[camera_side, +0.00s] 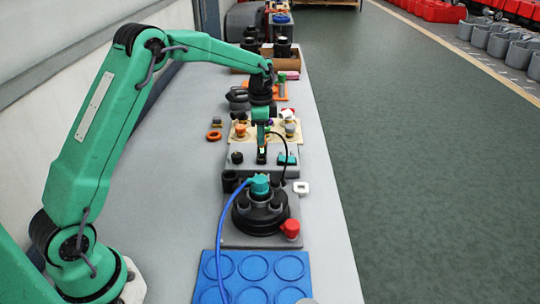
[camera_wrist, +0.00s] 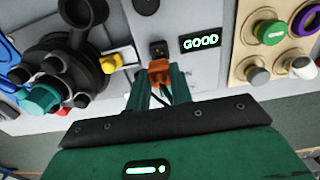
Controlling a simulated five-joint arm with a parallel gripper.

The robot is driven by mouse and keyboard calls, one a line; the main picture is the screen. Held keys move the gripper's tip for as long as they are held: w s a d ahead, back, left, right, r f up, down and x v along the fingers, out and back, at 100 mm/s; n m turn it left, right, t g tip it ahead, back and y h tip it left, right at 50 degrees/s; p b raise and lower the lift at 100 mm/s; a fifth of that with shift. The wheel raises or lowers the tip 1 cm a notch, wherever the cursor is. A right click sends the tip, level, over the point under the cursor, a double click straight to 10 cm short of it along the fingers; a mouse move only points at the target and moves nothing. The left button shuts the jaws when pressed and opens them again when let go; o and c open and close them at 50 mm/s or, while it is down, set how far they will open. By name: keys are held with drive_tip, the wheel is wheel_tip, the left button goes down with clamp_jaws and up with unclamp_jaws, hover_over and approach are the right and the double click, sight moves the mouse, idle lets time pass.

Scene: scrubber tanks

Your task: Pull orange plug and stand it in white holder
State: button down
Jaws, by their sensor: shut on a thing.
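My gripper (camera_wrist: 162,88) is shut on the orange plug (camera_wrist: 160,70), which shows between the fingertips in the wrist view. A black socket (camera_wrist: 157,50) lies just beyond the plug on the grey panel. I cannot tell whether the plug is still seated. In the side view my gripper (camera_side: 262,157) points down over the grey panel (camera_side: 270,172), and the plug is too small to make out. A black cable curves to the right of my gripper.
A black round tank (camera_side: 258,213) with a teal cap and blue hose stands nearer the camera. A lit GOOD display (camera_wrist: 200,42) is beside the socket. A beige board (camera_wrist: 262,50) with knobs adjoins the panel. A blue tray (camera_side: 255,290) lies in front.

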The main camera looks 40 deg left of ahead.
idle(0.5)
drive_tip(key=w+d, duration=0.1)
drive_tip(key=d, duration=1.4)
drive_tip(key=shift+w, duration=0.2)
idle(0.4)
drive_tip(key=shift+f, duration=3.35)
drive_tip(key=shift+f, duration=0.3)
drive_tip(key=shift+f, duration=0.65)
drive_tip(key=shift+f, duration=0.1)
